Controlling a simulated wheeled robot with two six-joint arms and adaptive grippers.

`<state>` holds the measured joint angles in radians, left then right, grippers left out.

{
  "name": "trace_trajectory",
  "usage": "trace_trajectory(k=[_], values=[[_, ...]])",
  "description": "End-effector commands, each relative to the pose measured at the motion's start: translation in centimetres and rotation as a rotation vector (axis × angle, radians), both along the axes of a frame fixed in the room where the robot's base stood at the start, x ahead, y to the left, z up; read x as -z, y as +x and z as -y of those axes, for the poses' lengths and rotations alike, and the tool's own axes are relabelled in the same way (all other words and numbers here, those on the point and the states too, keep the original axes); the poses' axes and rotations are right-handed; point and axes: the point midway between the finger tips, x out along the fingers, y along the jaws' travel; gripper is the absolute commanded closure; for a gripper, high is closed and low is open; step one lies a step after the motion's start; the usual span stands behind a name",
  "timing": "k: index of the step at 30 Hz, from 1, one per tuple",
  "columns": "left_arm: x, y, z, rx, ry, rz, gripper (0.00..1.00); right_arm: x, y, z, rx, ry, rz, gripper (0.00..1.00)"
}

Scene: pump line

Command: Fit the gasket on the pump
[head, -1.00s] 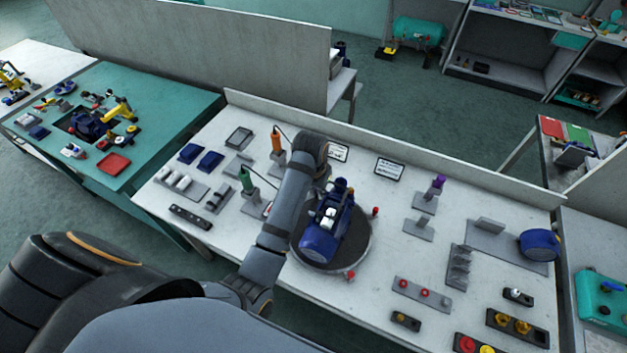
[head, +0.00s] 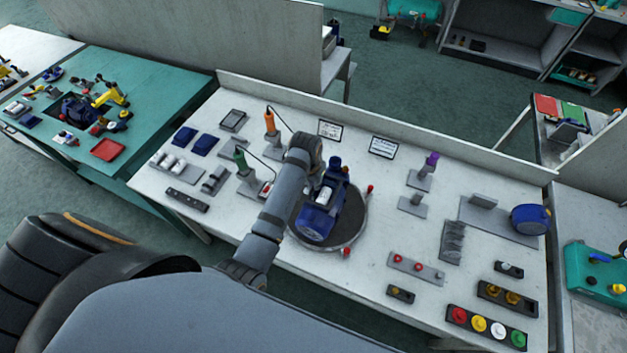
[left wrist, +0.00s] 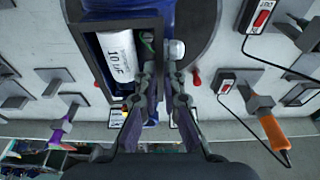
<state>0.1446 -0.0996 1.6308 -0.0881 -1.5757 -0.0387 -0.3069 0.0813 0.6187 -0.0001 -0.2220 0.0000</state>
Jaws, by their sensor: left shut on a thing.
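The blue pump (head: 318,222) lies on a dark round turntable (head: 352,228) at mid-bench. Its open terminal box shows a white capacitor (left wrist: 119,54) in the left wrist view. A dark rectangular frame (left wrist: 92,66), which looks like the gasket, surrounds the box opening; I cannot tell whether it is fully seated. My left gripper (left wrist: 161,72) is shut at the frame's right side, its fingertips close together. What lies between the tips is mostly hidden. In the head view my own wrist hides these fingers. My right gripper is not in view.
Orange (head: 270,122) and green (head: 240,158) corded tools stand left of the pump. Another dark frame (head: 233,120) lies on a plate behind blue covers (head: 204,145). A purple-handled tool (head: 430,162) and a button strip (head: 415,268) are to the right. Red knobs edge the turntable.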

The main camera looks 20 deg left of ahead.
Motion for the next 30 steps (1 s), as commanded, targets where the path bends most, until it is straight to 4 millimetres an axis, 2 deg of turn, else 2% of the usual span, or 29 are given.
trace_trajectory(k=[23, 30], values=[[0.09, 0.01, 0.00, 0.000, 0.000, 0.000, 1.00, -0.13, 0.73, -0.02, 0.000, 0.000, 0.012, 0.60], [0.09, 0.02, 0.03, -0.001, 0.050, 0.005, 1.00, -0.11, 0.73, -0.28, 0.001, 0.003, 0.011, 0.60]])
